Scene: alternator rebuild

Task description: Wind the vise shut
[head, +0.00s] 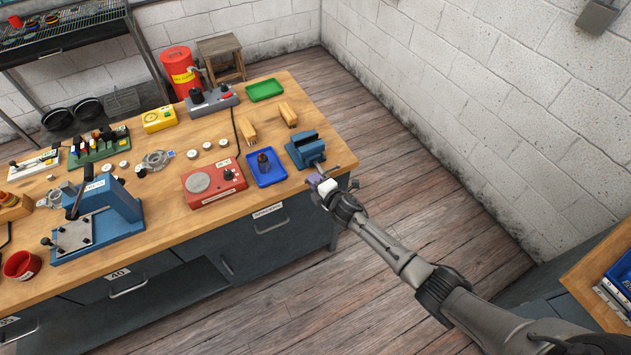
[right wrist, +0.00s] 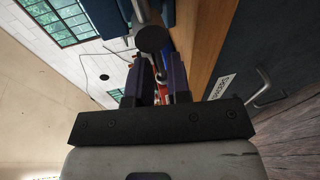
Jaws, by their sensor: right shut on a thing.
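The blue vise (head: 306,149) sits at the right end of the wooden workbench, near its front corner. My right gripper (head: 316,178) is just off the bench edge in front of the vise, shut on the vise handle. In the right wrist view the gripper's two dark purple fingers (right wrist: 156,88) stand a little apart, with the handle's round dark end (right wrist: 152,39) just beyond them. The exact contact between fingers and handle is hard to make out. The gap between the vise jaws is too small to judge. My left gripper is not in view.
A blue tray (head: 281,176) with a small dark part stands left of the vise. A red tester (head: 214,183), wooden brushes (head: 288,114) and a green tray (head: 265,89) are nearby on the workbench (head: 178,212). Open floor lies right of the bench, up to the white wall.

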